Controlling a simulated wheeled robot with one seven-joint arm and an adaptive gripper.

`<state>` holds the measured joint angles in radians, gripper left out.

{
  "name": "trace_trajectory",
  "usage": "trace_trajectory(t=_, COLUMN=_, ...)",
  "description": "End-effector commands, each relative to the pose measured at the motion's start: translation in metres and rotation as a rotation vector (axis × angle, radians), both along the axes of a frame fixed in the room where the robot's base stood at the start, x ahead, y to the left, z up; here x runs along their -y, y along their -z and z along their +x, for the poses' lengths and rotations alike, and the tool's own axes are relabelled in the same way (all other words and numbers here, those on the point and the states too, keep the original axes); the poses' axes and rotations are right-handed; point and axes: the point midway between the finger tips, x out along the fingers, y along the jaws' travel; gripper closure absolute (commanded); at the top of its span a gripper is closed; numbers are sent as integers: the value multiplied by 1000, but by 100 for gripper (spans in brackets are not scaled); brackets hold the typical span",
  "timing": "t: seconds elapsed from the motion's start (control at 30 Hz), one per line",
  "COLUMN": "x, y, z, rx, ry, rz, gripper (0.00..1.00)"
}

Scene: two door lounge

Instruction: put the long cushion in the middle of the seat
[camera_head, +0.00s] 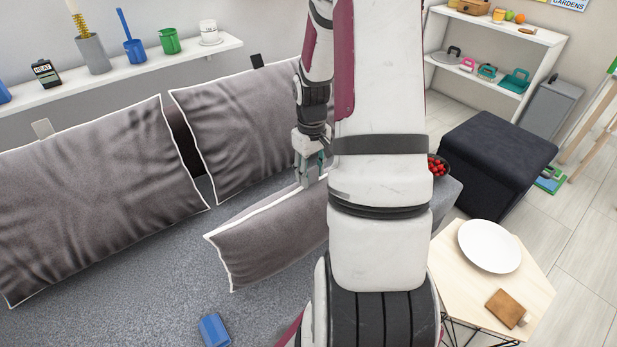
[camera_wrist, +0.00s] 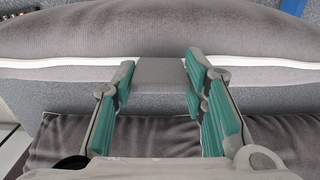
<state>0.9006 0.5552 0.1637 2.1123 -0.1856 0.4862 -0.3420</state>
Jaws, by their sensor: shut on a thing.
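The long cushion (camera_head: 265,245), grey-brown with white piping, stands tilted on the grey sofa seat (camera_head: 130,290), in front of the back cushions. Its right part is hidden behind my arm. My gripper (camera_head: 311,172) is at its upper edge. In the wrist view, the teal fingers of my gripper (camera_wrist: 160,72) close on a grey tab at the white-piped edge of the long cushion (camera_wrist: 160,28). I cannot tell whether the cushion's lower edge rests on the seat.
Two larger cushions, the left one (camera_head: 90,205) and the right one (camera_head: 235,125), lean on the sofa back. A blue object (camera_head: 213,330) lies on the front seat. A bowl of red things (camera_head: 437,166) and a small table (camera_head: 455,279) with a white plate (camera_head: 490,246) stand right.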

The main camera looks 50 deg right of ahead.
Motion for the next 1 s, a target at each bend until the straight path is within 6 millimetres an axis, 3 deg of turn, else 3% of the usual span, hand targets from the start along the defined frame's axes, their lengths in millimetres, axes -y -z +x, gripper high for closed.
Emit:
trace_trajectory(t=0.2, x=13, y=2, z=16, rx=1, ry=0, rz=0, gripper=100)
trace_trajectory(t=0.57, x=13, y=36, z=17, rx=0, ry=0, rz=0, gripper=100)
trace_trajectory(t=0.93, x=13, y=40, z=17, rx=0, ry=0, rz=0, gripper=100)
trace_trajectory(t=0.97, x=13, y=40, z=16, rx=-1, ry=0, rz=1, gripper=58)
trace_trajectory(t=1.0, x=13, y=40, z=16, rx=-1, ry=0, rz=1, gripper=49)
